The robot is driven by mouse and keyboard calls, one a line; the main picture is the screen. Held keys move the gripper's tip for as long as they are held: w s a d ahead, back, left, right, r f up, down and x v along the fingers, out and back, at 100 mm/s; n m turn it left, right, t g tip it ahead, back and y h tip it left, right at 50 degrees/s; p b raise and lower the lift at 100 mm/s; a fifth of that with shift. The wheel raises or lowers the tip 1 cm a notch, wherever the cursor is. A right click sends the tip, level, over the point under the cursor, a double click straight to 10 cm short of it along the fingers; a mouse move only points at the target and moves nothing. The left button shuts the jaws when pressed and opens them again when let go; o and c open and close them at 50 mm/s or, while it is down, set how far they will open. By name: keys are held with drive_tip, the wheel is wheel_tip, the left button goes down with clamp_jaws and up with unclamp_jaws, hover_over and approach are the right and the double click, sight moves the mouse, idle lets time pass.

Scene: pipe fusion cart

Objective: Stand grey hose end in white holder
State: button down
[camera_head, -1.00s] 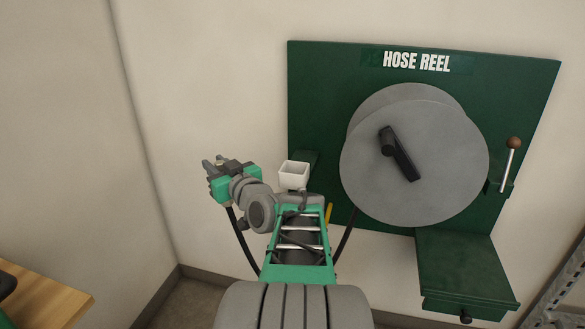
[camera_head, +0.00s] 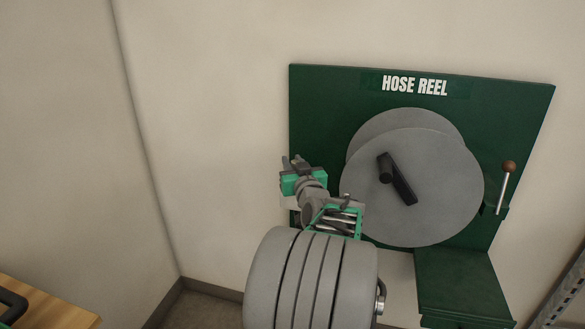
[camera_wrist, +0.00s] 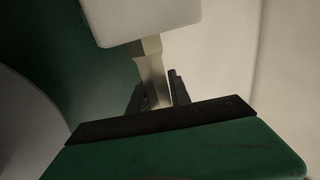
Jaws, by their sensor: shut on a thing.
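In the head view only a pale sliver of the holder (camera_head: 288,201) shows; my gripper and wrist hide the rest.
The green board (camera_head: 320,95) carries a large grey reel (camera_head: 425,200) with a black crank, close right of my arm. A lever (camera_head: 504,187) and a green box (camera_head: 462,285) are farther right. A wooden table corner (camera_head: 50,305) is at lower left. The wall left of the board is clear.

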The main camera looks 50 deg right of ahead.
drive_tip(key=shift+f+b, duration=0.3)
drive_tip(key=shift+f, duration=0.1)
drive_tip(key=c, duration=1.2)
unclamp_jaws()
drive_tip(key=shift+r, duration=0.1)
